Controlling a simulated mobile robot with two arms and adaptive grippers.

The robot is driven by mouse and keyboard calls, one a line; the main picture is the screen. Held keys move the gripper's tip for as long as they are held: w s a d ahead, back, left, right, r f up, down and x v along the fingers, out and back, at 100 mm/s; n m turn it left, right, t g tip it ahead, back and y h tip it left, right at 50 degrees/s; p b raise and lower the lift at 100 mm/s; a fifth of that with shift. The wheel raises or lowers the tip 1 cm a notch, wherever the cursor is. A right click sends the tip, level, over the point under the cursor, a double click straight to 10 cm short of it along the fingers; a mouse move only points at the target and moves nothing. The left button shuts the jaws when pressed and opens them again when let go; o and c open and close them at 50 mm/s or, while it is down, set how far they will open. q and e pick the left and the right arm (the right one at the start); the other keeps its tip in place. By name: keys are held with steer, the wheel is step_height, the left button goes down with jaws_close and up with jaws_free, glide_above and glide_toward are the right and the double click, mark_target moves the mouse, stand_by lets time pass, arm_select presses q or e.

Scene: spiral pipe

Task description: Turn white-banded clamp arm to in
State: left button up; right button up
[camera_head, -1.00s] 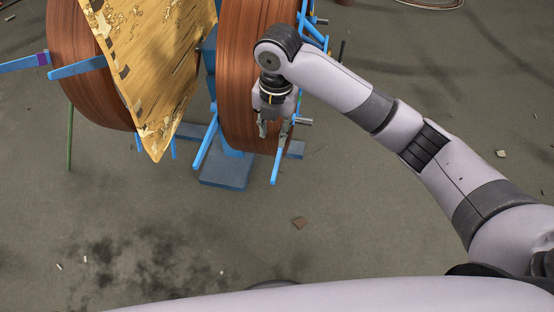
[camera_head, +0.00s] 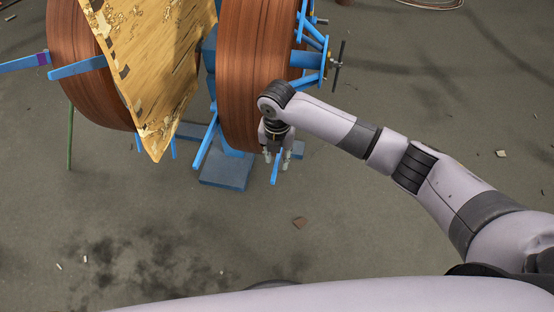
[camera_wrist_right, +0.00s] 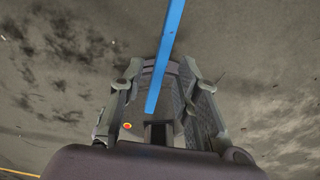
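A blue clamp arm (camera_head: 274,174) hangs at the lower right edge of the right copper-brown coil (camera_head: 252,75) in the head view. No white band shows on it, so I cannot tell its marking. My right gripper (camera_head: 277,159) is at this arm, near its lower end, pointing down. In the right wrist view, the blue bar (camera_wrist_right: 172,35) runs between the two spread fingers of the gripper (camera_wrist_right: 162,72). The fingers look apart from the bar, and I see no clear grip. The left gripper is not in view.
A left coil (camera_head: 85,90) carries a blue arm with a purple band (camera_head: 42,58). A worn yellow panel (camera_head: 155,75) stands between the coils. A blue hub with spokes and a dark handle (camera_head: 338,65) is at the right. Open floor (camera_head: 380,230) lies in front.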

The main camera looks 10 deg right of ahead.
steer(key=shift+f, duration=1.25)
steer(key=shift+c, duration=0.4)
jaws_close()
